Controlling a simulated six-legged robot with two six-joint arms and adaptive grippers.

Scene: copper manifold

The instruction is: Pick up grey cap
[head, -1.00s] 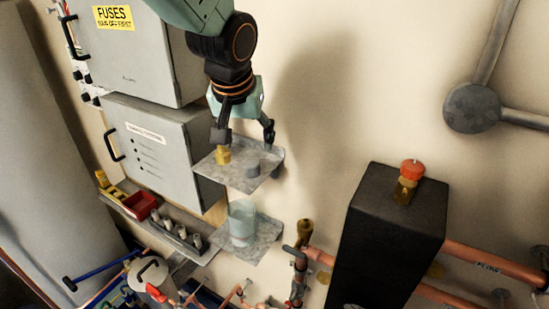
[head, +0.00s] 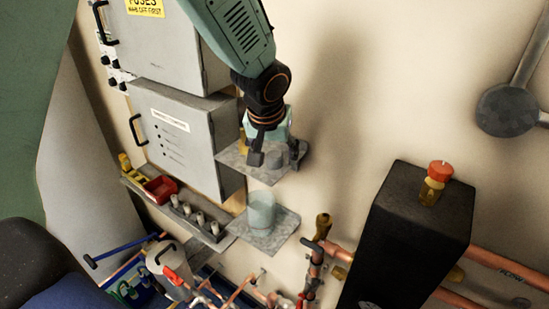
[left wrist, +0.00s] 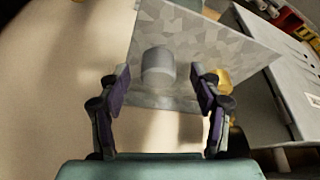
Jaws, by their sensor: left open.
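The grey cap (left wrist: 158,68) is a short grey cylinder on the upper grey metal shelf (left wrist: 205,45). It also shows in the head view (head: 275,167), partly behind my left gripper (head: 276,157). In the left wrist view, my left gripper (left wrist: 160,80) is open, with its two fingers to either side of the cap's line and the cap just beyond the tips. The cap appears centred between the fingers and is not held. My right gripper is not in view.
A brass piece (left wrist: 222,80) sits on the same shelf beside one finger. Grey electrical boxes (head: 185,135) stand to the left. A black box (head: 415,230) with a red-capped bottle (head: 434,185) and copper pipes lie to the right.

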